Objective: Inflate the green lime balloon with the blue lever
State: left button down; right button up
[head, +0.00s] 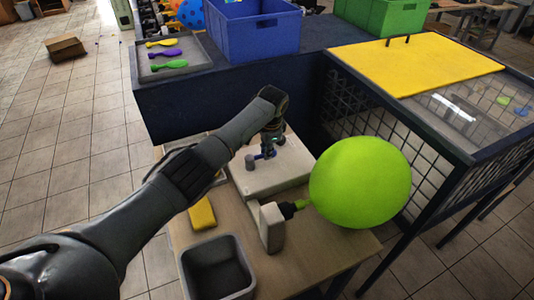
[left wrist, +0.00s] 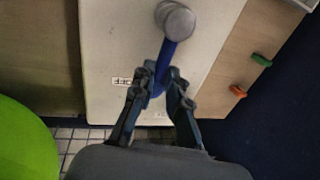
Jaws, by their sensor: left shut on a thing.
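The lime green balloon (head: 360,182) is large and round, with its neck on the black nozzle (head: 288,209) of a pale upright stand. Its edge also shows at the lower left of the left wrist view (left wrist: 22,145). The blue lever (left wrist: 167,62) has a grey round knob (left wrist: 176,20) and sits on a pale box (head: 268,170) marked "OFF". My left gripper (left wrist: 160,86) is shut on the blue lever; in the head view it is above the box (head: 268,150). My right gripper is not in view.
A grey bin (head: 216,268) and a yellow block (head: 202,214) are on the wooden table. A tray (head: 172,58) with several flat balloons, a blue crate (head: 255,28) and a green crate (head: 382,14) stand behind. A yellow-topped cage (head: 415,62) stands at right.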

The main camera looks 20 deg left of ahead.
pick_arm(q)
jog(key=shift+w+a+r+n, duration=0.1)
jog(key=shift+w+n, duration=0.05)
jog(key=shift+n, duration=0.15)
jog(key=c, duration=1.3)
grip_release()
jog(key=shift+c, duration=0.2)
notch_tip(320, 180, up, 12)
jog(key=s+d, duration=0.1)
jog(key=shift+s+d, duration=0.25)
jog(key=shift+s, duration=0.15)
jog(key=shift+f, duration=0.2)
